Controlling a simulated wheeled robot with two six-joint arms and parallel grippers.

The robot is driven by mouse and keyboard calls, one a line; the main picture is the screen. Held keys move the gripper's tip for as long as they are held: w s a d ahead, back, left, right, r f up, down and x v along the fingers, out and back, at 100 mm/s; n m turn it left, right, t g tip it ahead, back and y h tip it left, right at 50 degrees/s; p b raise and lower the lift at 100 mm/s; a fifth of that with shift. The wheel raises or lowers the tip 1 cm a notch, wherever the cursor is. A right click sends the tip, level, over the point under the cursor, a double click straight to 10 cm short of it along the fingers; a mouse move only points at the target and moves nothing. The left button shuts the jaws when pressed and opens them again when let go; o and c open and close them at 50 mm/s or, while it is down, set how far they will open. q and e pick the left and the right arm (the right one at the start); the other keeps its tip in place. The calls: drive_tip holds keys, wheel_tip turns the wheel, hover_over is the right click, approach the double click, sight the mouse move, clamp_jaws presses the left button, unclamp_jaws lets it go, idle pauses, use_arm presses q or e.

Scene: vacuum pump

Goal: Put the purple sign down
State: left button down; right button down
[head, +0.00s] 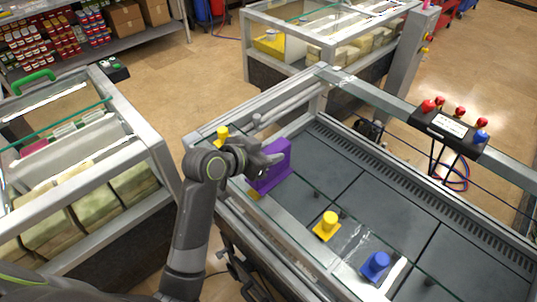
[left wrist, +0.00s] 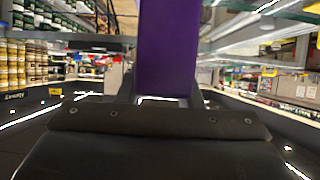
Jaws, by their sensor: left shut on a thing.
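The purple sign (head: 271,166) is an upright purple block at the left end of the dark-floored case in the head view. My left gripper (head: 264,159) comes in from the left and is shut on it. In the left wrist view the purple sign (left wrist: 167,50) stands upright between the fingers, which are mostly hidden behind the gripper body. Whether the sign's lower edge touches the surface below it cannot be told. My right gripper is in neither view.
The case (head: 345,180) has a dark panelled floor with much free room. A yellow knob-like piece (head: 328,225) and a blue one (head: 375,266) stand near its front. A black box with red and blue knobs (head: 450,127) sits on the right rail. Another case (head: 85,165) stands left.

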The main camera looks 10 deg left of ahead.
use_arm(q)
drive_tip(key=shift+f, duration=0.65)
drive_tip(key=shift+f, duration=0.1)
drive_tip(key=c, duration=1)
unclamp_jaws()
drive_tip(key=shift+s+a, duration=0.1)
drive_tip(key=shift+s+a+r, duration=0.15)
drive_tip(key=shift+s+r, duration=0.05)
drive_tip(key=shift+r, duration=0.05)
drive_tip(key=shift+b+v, duration=0.8)
drive_tip(key=shift+v, duration=4.85)
